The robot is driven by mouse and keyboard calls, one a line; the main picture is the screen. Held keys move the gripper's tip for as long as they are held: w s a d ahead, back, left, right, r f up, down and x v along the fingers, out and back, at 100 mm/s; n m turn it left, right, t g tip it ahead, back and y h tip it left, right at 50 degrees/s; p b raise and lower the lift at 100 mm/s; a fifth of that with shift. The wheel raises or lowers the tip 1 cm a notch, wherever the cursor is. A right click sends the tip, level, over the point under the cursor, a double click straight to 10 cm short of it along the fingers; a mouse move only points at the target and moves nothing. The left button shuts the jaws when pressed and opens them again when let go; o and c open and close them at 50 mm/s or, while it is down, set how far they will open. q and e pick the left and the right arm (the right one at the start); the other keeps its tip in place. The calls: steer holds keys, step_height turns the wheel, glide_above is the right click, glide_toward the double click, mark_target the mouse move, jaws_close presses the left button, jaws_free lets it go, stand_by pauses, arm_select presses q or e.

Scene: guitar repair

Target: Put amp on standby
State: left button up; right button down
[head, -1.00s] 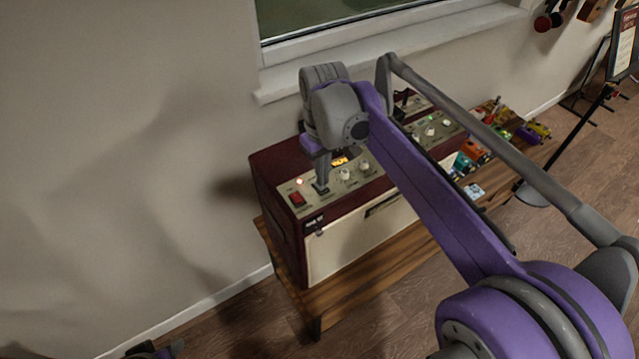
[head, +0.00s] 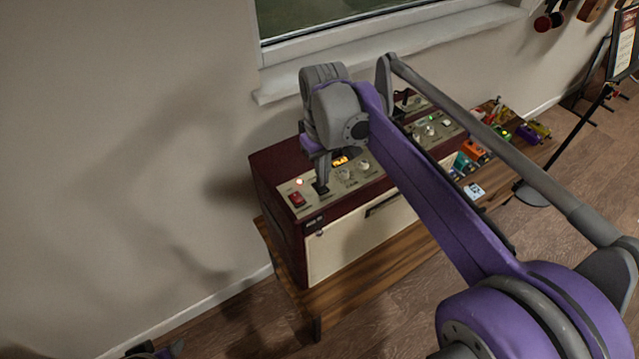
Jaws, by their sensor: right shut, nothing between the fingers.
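The amp (head: 275,163) is a dark red box with a cream front, standing on a wooden bench. A dark switch (head: 320,188) sits just right of the red one, with pale knobs (head: 345,174) further right. My right gripper (head: 322,180) is shut and empty. It points down, its tips at the dark switch and partly hiding it. I cannot tell whether they touch. My left arm barely shows at the bottom left, its fingers not visible.
The wooden bench (head: 375,263) carries the amp and, further right, several coloured pedals (head: 474,150). A window sill (head: 400,50) juts out above the amp. A black stand (head: 590,112) with a sign is at the right. My right arm hides part of the amp.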

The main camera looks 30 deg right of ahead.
mark_target(323, 188)
arm_select(q)
steer(key=shift+s+f+b, duration=0.2)
steer(key=shift+f+b, duration=0.3)
steer(key=shift+f, duration=0.1)
arm_select(e)
steer(key=shift+f, duration=0.9)
steer(key=shift+r+p, duration=2.1)
steer(key=shift+r, duration=1.5)
arm_select(q)
step_height(323, 188, up, 6)
steer(key=w, duration=0.2)
steer(key=shift+f, duration=0.2)
arm_select(e)
steer(key=shift+f, duration=0.1)
steer(key=shift+s, duration=0.1)
